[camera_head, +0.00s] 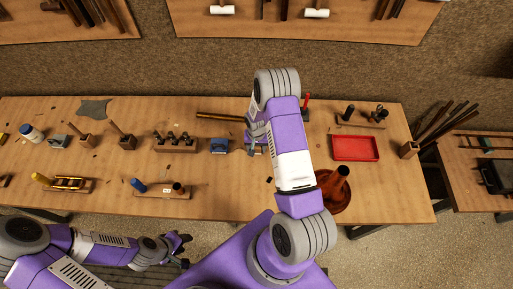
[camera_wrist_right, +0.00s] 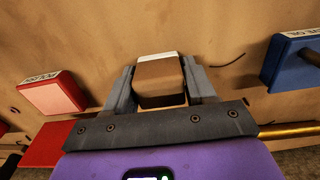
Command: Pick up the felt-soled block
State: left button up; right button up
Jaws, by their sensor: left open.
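The felt-soled block (camera_wrist_right: 160,83) is a brown wooden block with a white strip along its far edge, seen in the right wrist view. My right gripper (camera_wrist_right: 160,80) has one finger against each side of it and is shut on it. I cannot tell whether the block touches the table. In the head view my right gripper (camera_head: 257,138) is over the middle of the bench, and my forearm hides most of this spot. My left gripper (camera_head: 181,250) is open and empty, in front of the bench's front edge.
On the bench (camera_head: 100,170), a blue block (camera_head: 220,146) lies left of my right gripper; a brass tube (camera_head: 218,117) lies behind. A red block (camera_wrist_right: 53,93) shows in the wrist view. A red tray (camera_head: 355,148) and a brown bowl (camera_head: 333,200) stand right. Tool racks fill the left.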

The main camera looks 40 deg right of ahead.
jog(key=c, duration=0.6)
jog(key=shift+o, duration=0.2)
notch_tip(320, 180, up, 10)
